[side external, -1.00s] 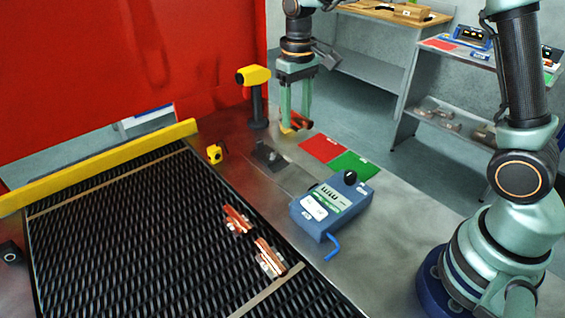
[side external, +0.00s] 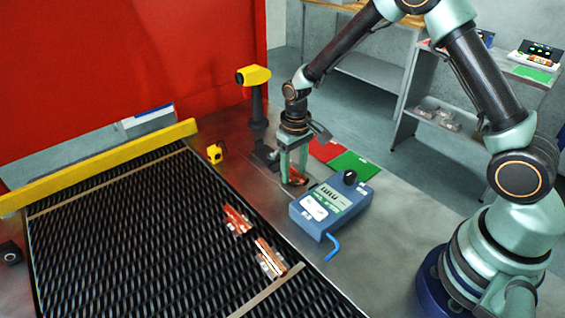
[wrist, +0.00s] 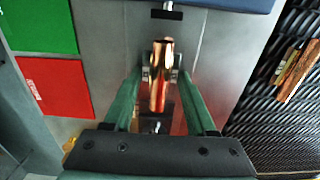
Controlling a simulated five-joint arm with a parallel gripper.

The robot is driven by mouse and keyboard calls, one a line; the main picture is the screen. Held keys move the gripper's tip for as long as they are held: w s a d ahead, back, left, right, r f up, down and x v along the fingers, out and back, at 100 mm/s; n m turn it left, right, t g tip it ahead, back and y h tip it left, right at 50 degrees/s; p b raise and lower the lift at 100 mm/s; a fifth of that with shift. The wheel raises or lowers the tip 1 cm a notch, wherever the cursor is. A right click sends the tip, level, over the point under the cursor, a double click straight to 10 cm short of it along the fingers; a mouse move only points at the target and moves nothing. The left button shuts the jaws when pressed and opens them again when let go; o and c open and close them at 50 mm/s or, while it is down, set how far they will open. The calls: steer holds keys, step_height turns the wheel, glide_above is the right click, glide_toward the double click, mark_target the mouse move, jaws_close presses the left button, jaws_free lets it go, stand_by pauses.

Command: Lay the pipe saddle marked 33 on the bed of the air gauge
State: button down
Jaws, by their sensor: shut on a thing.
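My gripper (side external: 295,180) is shut on a copper-coloured pipe saddle (side external: 299,176), held low over the metal bench. In the wrist view the saddle (wrist: 160,78) sits between the fingertips (wrist: 160,80). No number is readable on it. The blue box with a display and black knob, which looks like the air gauge (side external: 312,231), stands just right of the gripper in the side view. Its blue edge (wrist: 225,4) shows at the top of the wrist view. I cannot tell which part is its bed, or whether the saddle touches anything below.
Two more copper saddles (side external: 236,220) (side external: 269,258) lie on the black mesh belt (side external: 120,240). Red (side external: 323,149) and green (side external: 352,165) mats lie behind the gauge. A yellow-headed scanner on a post (side external: 257,105) and a small dark fixture (side external: 262,153) stand behind the gripper.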

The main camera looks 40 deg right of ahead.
mark_target(294, 169)
steer(key=shift+f, duration=0.15)
steer(key=shift+c, duration=1)
jaws_free()
step_height(294, 169, up, 12)
steer(key=s+d+r+t, duration=0.3)
steer(key=s+r+t, duration=0.2)
steer(key=s+r, duration=0.7)
steer(key=shift+s+t, duration=0.3)
steer(key=shift+s, duration=1.45)
steer(key=shift+r, duration=0.15)
